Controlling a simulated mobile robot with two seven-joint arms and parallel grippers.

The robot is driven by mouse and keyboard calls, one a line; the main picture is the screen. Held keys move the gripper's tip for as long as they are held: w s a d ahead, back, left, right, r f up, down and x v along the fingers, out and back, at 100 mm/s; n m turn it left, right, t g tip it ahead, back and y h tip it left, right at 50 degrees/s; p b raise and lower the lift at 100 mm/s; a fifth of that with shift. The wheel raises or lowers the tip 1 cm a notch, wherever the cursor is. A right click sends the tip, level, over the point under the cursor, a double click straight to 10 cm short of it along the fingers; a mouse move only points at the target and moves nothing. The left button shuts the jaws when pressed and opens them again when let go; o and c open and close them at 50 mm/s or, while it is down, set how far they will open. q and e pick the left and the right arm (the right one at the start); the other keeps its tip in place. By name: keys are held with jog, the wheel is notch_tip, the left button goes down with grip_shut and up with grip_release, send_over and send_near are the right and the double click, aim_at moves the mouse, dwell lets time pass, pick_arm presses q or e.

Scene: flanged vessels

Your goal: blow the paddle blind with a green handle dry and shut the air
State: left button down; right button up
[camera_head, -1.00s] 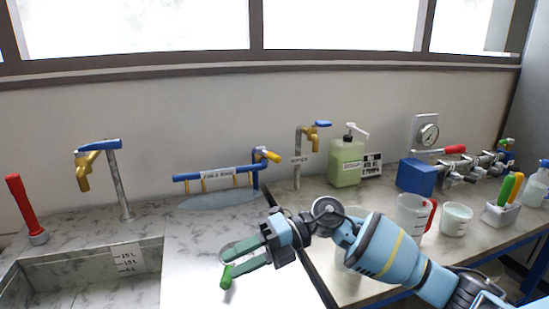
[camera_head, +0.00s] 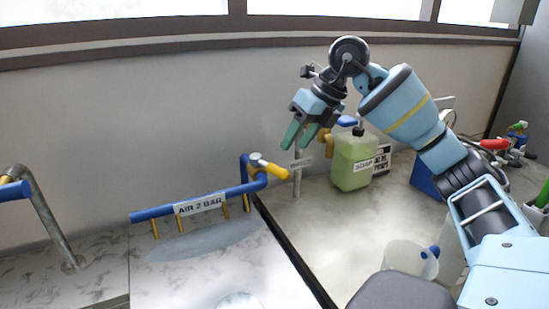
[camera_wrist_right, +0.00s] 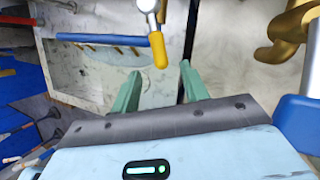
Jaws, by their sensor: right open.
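The blue air pipe (camera_head: 160,212) labelled "AIR 2 BAR" runs along the back of the bench. Its valve has a yellow handle (camera_head: 270,167), pointing right and down. My right gripper (camera_head: 300,137) is open and empty, above and right of that handle and apart from it. In the right wrist view, the yellow handle (camera_wrist_right: 160,50) shows just beyond and between the open fingertips (camera_wrist_right: 158,82). I cannot make out the green-handled paddle blind; only part of a pale round thing (camera_head: 240,301) shows at the bottom edge. My left gripper is out of view.
A green soap bottle (camera_head: 352,165) stands right of the gripper. A tap with a blue lever (camera_head: 346,121) is close behind the fingers. The bench below the pipe is mostly clear.

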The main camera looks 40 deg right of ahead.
aim_at(281, 168)
jog(key=shift+x, duration=3.85)
jog(key=shift+s+a, duration=0.15)
jog(key=shift+c, duration=0.5)
grip_shut()
